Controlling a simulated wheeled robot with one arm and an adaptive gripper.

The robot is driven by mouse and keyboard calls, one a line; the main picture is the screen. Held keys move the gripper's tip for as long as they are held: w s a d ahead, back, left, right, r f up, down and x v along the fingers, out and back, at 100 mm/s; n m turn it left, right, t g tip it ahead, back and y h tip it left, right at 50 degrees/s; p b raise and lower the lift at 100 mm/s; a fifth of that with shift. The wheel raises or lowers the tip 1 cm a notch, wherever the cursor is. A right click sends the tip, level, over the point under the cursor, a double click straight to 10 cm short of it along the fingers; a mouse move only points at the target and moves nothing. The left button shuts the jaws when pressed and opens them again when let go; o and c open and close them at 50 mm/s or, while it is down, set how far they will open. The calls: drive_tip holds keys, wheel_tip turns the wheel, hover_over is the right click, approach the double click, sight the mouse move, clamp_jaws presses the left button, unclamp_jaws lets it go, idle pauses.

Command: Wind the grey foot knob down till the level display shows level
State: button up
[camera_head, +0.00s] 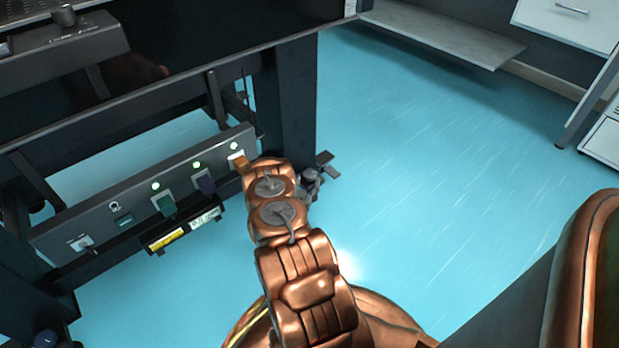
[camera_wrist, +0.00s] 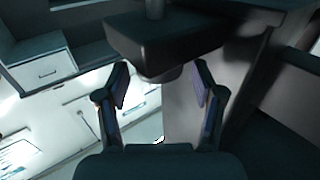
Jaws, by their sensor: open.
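In the wrist view my gripper (camera_wrist: 162,82) is open, its two fingers apart. Between and beyond the fingertips is a dark block with a short rounded grey piece (camera_wrist: 166,73) under it. This piece may be the grey foot knob, but I cannot tell for sure. I see no contact between it and the fingers. In the head view my gripper (camera_head: 322,168) is small, partly hidden by my copper arm, beside the dark table leg (camera_head: 289,95). No level reading can be made out.
A grey panel (camera_head: 90,215) with several lit switches and coloured plugs runs along the table's left side. A box with a dark knob (camera_head: 64,15) stands at top left. Blue floor (camera_head: 440,150) lies open to the right. White drawers (camera_head: 570,22) stand at the back.

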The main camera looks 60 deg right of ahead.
sight(308, 180)
drive_tip(key=shift+b+x, duration=0.6)
drive_tip(key=shift+x, duration=1.45)
drive_tip(key=c, duration=0.9)
